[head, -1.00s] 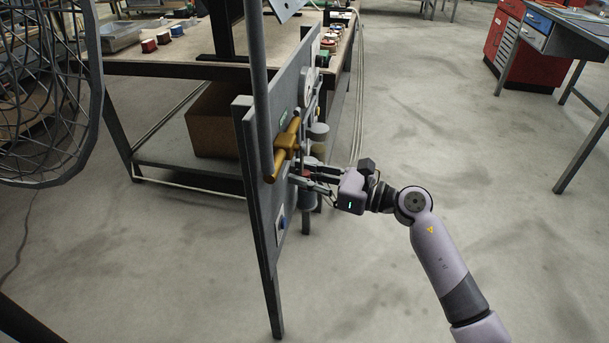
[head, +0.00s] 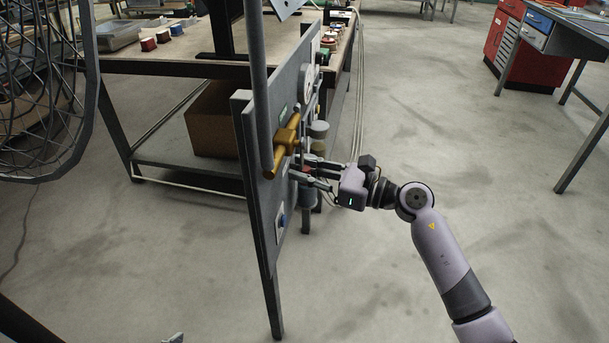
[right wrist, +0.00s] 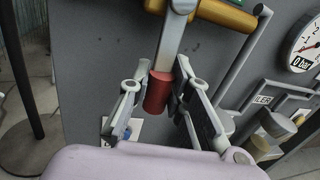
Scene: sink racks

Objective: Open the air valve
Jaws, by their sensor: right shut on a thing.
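The air valve has a brass body and pipe (head: 287,142) on the upright grey panel (head: 262,200); the brass also shows at the top of the right wrist view (right wrist: 225,12). Its grey lever (right wrist: 173,40) hangs down from the brass and ends in a red grip (right wrist: 158,93). My right gripper (head: 302,173) is at the panel, just below and right of the brass body. Its fingers stand on either side of the red grip and are shut on it. In the head view the fingers mostly hide the grip.
A white round gauge (right wrist: 305,48), marked 0 bar, is on the panel. Grey pipework and a cylinder (head: 318,130) stick out from the panel near my right gripper. A workbench (head: 165,68) is behind, and a fan cage (head: 40,90) at left.

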